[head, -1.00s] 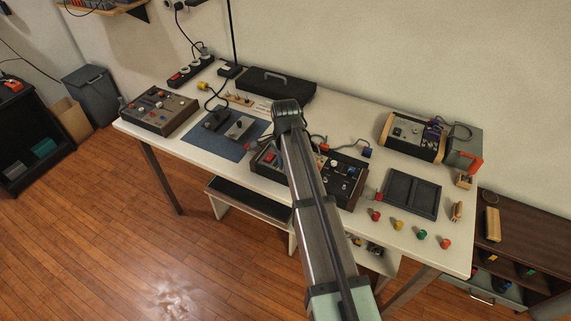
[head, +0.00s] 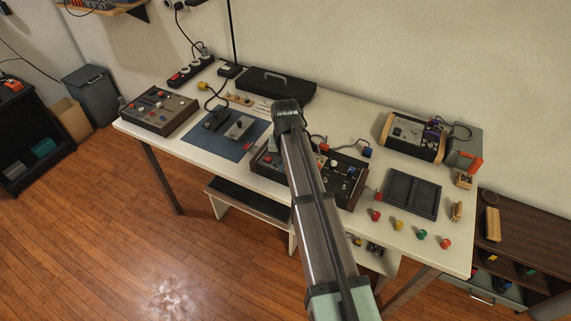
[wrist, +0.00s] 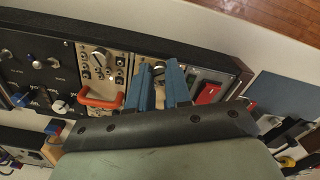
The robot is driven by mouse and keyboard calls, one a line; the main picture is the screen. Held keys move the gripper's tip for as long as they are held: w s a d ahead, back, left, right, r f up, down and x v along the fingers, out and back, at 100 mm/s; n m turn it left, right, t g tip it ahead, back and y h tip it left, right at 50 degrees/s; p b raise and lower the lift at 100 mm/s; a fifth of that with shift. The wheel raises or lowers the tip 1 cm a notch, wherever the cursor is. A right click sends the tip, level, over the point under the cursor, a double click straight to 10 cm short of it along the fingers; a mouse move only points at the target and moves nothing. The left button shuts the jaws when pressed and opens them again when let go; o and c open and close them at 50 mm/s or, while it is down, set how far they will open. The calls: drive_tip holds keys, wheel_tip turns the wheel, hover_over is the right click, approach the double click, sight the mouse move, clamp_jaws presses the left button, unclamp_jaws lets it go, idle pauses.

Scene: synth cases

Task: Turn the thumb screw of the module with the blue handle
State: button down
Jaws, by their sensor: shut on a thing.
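In the wrist view my gripper (wrist: 160,65) has its two blue fingers on either side of a small round metal thumb screw (wrist: 158,71), shut on it. The screw is on a beige module of the dark-framed case (wrist: 122,43). No blue handle shows clearly; my fingers and palm cover the lower part of this module. The module to the left has an orange-red handle (wrist: 99,101) and a knob. The module to the right carries a red block (wrist: 208,92). In the head view my arm covers the middle of the case (head: 349,190) and hides my gripper.
A blue mat (head: 210,139) with dark and grey parts lies left of the case. A dark tray (head: 411,194) and several coloured knobs lie to its right. Another instrument (head: 411,136) stands at the back right, and a brown control box (head: 159,111) at the far left.

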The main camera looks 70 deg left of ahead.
drive_tip(key=n, duration=0.5)
drive_tip(key=shift+n, duration=2.5)
drive_tip(key=c, duration=1)
unclamp_jaws()
drive_tip(key=shift+c, duration=0.2)
drive_tip(key=shift+r, duration=0.15)
wheel_tip(320, 180, up, 14)
drive_tip(key=shift+f, duration=0.25)
drive_tip(key=shift+w, duration=0.1)
